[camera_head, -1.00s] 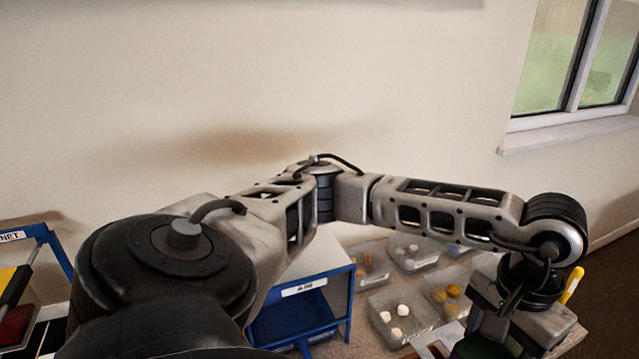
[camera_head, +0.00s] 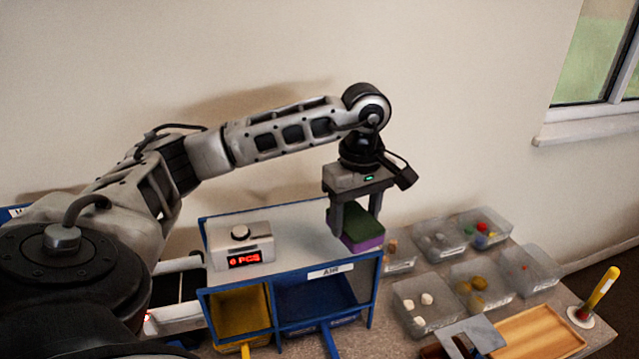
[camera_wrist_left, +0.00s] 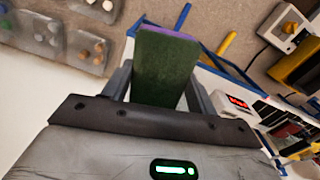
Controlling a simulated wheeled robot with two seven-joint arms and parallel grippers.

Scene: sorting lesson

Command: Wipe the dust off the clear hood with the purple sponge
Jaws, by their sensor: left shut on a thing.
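The purple sponge (camera_head: 364,243) has a green upper layer and hangs between the fingers of my left gripper (camera_head: 355,212), which is shut on it. In the head view it is at the right end of the blue-framed shelf unit's top; I cannot tell whether it touches. In the left wrist view the sponge (camera_wrist_left: 165,68) shows mostly its green face, with a thin purple edge at the top. I cannot make out a clear hood or any dust in these views.
The shelf unit (camera_head: 300,236) carries a counter with a red display (camera_head: 240,243) and holds yellow and blue bins. Several clear trays (camera_head: 423,323) with small items stand to the right. A wooden tray (camera_head: 535,338) and a yellow tube (camera_head: 600,290) are at the front right.

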